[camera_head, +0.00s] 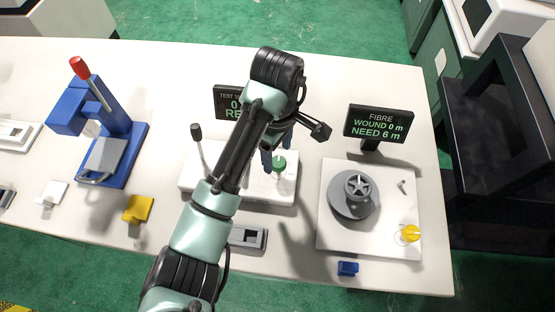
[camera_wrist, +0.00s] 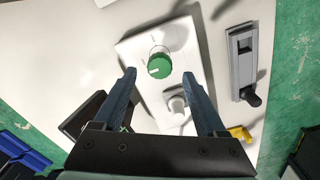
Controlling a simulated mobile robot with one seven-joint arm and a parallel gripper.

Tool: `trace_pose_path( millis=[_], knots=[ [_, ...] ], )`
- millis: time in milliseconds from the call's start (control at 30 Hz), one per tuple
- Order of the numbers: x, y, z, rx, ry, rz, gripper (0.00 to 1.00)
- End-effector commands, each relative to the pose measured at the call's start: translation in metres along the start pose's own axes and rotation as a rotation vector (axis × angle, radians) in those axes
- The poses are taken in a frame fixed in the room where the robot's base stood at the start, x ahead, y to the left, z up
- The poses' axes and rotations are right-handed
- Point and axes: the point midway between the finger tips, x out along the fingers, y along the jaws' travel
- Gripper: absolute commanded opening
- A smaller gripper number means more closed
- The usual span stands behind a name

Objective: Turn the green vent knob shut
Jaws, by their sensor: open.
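The green vent knob (camera_head: 279,163) stands on a white base unit (camera_head: 190,181) in the middle of the table, partly behind my arm. In the wrist view the round green knob (camera_wrist: 159,66) has a short white mark on its left side and sits on a pale post. My gripper (camera_head: 277,150) is open above the knob. In the wrist view the two blue fingers (camera_wrist: 159,75) lie left and right of the knob, with a visible gap on both sides. Whether the fingertips are down at the knob's height I cannot tell.
A dark test screen (camera_head: 228,101) is partly hidden by my arm. A black-tipped lever (camera_head: 196,132) rises from the unit's left. A fibre winder (camera_head: 330,236) and its sign (camera_head: 378,123) stand right; a blue press (camera_head: 112,140) and yellow block (camera_head: 138,208) stand left.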

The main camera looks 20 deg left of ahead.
Motion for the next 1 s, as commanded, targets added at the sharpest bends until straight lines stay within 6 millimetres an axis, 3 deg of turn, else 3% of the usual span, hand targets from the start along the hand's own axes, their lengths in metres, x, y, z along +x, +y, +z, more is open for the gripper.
trace_pose_path(
  millis=[200,567,900,1000],
  knots=[
    [0.023,0.0,0.0,0.0,0.0,0.001,0.74],
    [0.028,0.0,0.0,0.001,0.0,0.002,0.74],
    [0.027,0.0,0.0,0.001,0.001,0.002,0.13],
    [0.027,0.0,0.0,0.001,0.001,0.002,0.0]
  ],
)
